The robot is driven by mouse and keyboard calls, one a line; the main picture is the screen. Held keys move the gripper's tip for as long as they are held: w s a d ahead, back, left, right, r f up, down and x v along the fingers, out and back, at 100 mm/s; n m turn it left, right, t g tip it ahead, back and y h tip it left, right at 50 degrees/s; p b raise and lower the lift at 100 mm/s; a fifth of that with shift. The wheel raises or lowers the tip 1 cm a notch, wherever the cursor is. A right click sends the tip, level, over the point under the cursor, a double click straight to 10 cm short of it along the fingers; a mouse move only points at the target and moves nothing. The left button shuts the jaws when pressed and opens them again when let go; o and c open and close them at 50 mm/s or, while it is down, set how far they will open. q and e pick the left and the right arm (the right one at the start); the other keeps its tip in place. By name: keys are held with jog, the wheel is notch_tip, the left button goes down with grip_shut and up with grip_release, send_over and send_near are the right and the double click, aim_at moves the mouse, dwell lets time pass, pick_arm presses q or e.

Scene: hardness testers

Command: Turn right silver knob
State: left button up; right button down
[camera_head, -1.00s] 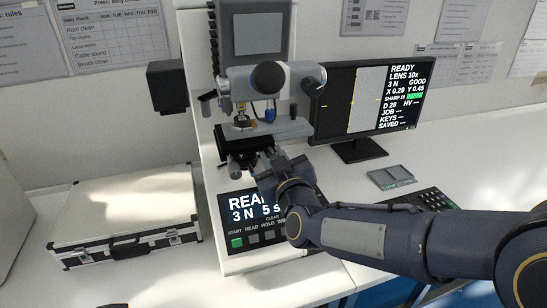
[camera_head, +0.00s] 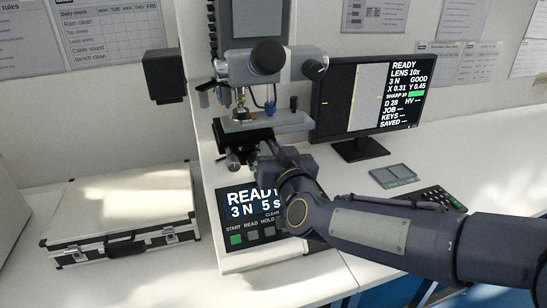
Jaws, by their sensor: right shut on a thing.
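The hardness tester (camera_head: 268,55) stands in the middle, with its specimen stage (camera_head: 275,121) below the lens. My right arm comes in from the right. My right gripper (camera_head: 262,153) is at the underside of the stage, on its right, shut on the right silver knob. The gripper hides that knob. A small silver part (camera_head: 232,160) hangs under the stage just left of the gripper. My left gripper is not in view.
The tester's front panel (camera_head: 236,226) reads READY, 3 N, partly behind my right arm. A white case (camera_head: 120,215) lies at left. A grey block (camera_head: 391,175) and a black keypad (camera_head: 440,200) lie at right. A black box (camera_head: 166,76) juts out left of the tester.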

jog(key=shift+f+m+b, duration=0.2)
jog(key=shift+m+b, duration=7)
jog(key=shift+m, duration=7.4)
jog(key=c, duration=1.2)
grip_release()
jog(key=shift+c, duration=0.2)
jog(key=shift+r, duration=0.1)
